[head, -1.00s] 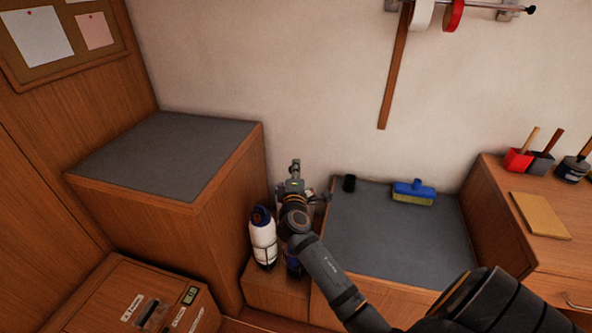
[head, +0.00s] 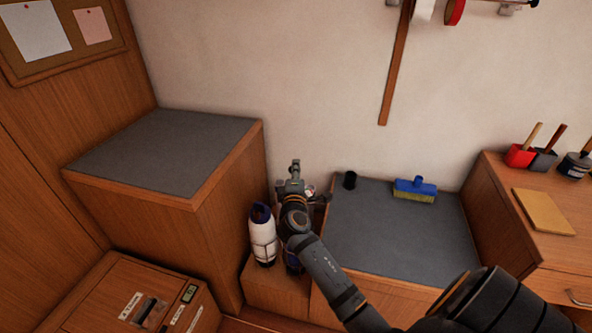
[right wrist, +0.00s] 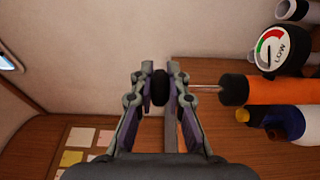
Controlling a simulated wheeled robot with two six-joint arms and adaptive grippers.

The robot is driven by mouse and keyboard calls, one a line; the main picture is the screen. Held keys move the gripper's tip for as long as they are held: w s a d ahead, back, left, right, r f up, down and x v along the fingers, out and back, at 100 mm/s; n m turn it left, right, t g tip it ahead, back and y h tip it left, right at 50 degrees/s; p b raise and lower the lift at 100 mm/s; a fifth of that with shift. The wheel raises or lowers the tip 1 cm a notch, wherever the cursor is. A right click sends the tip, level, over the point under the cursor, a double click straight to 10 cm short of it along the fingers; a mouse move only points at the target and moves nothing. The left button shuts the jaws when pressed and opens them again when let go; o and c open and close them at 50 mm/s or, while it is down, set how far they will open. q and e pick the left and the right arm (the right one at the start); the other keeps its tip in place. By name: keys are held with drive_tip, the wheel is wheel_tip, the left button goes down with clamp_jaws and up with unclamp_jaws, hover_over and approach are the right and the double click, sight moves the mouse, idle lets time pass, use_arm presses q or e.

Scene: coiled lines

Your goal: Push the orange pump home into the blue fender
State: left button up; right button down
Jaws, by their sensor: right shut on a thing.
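My right gripper (head: 295,172) reaches over the low wooden box beside the tall cabinet. In the right wrist view its fingers (right wrist: 160,88) are shut on the black handle of the orange pump (right wrist: 285,90). A bare length of thin metal rod (right wrist: 210,88) shows between the fingers and the pump's black collar. A gauge (right wrist: 270,48) marked LOW sits beside the pump body. In the head view my arm hides most of the pump. A blue fender (head: 292,264) shows in part below my wrist; the pump's joint with it is hidden. My left gripper is not in view.
A white fender with a blue top (head: 263,238) stands close left of my wrist. The tall cabinet (head: 165,155) rises left of it. A grey-topped bench (head: 390,235) at right holds a blue brush (head: 415,188) and a small black cylinder (head: 349,181).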

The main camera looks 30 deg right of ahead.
drive_tip(key=shift+f+b, duration=0.4)
drive_tip(key=shift+f, duration=0.1)
drive_tip(key=c, duration=1.3)
unclamp_jaws()
drive_tip(key=shift+o, duration=0.2)
drive_tip(key=v, duration=0.7)
drive_tip(key=shift+s, duration=0.2)
drive_tip(key=shift+a+r, duration=0.1)
drive_tip(key=shift+a, duration=0.05)
